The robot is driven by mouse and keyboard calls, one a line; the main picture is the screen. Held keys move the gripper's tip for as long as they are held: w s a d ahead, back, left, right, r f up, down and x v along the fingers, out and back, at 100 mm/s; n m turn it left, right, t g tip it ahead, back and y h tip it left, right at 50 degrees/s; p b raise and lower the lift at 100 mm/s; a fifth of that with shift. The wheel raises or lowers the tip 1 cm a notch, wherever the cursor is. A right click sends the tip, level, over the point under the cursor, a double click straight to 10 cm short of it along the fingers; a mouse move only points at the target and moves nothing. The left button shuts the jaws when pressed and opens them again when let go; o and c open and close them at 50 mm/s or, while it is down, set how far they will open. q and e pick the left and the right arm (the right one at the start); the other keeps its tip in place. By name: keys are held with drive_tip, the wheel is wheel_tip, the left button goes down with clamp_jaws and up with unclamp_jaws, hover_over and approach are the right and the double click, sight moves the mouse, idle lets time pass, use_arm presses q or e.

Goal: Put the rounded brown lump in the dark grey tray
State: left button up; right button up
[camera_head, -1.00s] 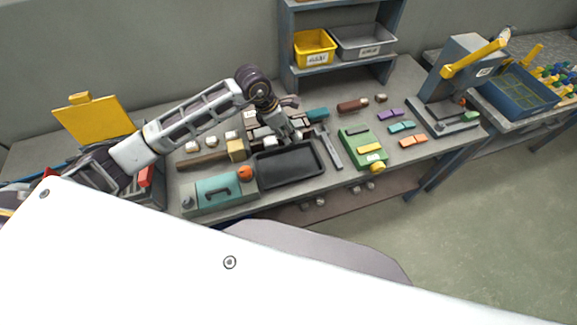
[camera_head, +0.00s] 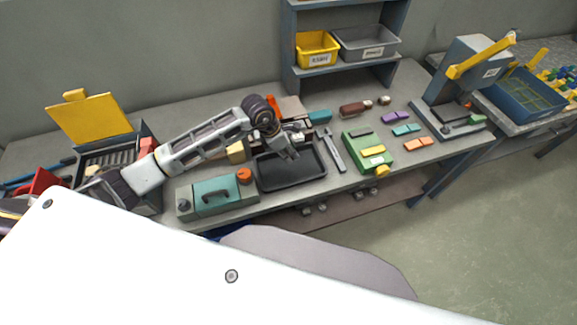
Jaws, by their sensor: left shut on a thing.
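The dark grey tray (camera_head: 274,183) lies near the front of the bench, empty where I can see it. My left gripper (camera_head: 293,153) is over the tray's back part, pointing down. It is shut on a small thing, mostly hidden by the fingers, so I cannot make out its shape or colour. I cannot tell whether the gripper or its load touches the tray. A small brownish lump (camera_head: 384,99) lies farther back on the right, beside a reddish-brown piece (camera_head: 355,108). My right gripper is not in view.
A teal case (camera_head: 220,192) with an orange knob stands left of the tray. A grey bar-like tool (camera_head: 333,152) lies close to its right, then a green device (camera_head: 366,155). A box with brown contents (camera_head: 292,108) is behind the gripper. My left arm crosses the bench's left part.

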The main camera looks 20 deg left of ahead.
use_arm(q)
wheel_tip(320, 180, down, 3)
drive_tip(key=shift+r+b, duration=0.2)
drive_tip(key=shift+b, duration=0.3)
drive_tip(key=shift+f, duration=0.1)
drive_tip(key=shift+f+b, duration=1.5)
drive_tip(key=shift+f, duration=1)
drive_tip(key=shift+f, duration=0.15)
drive_tip(key=o, duration=0.7)
drive_tip(key=shift+o, duration=0.2)
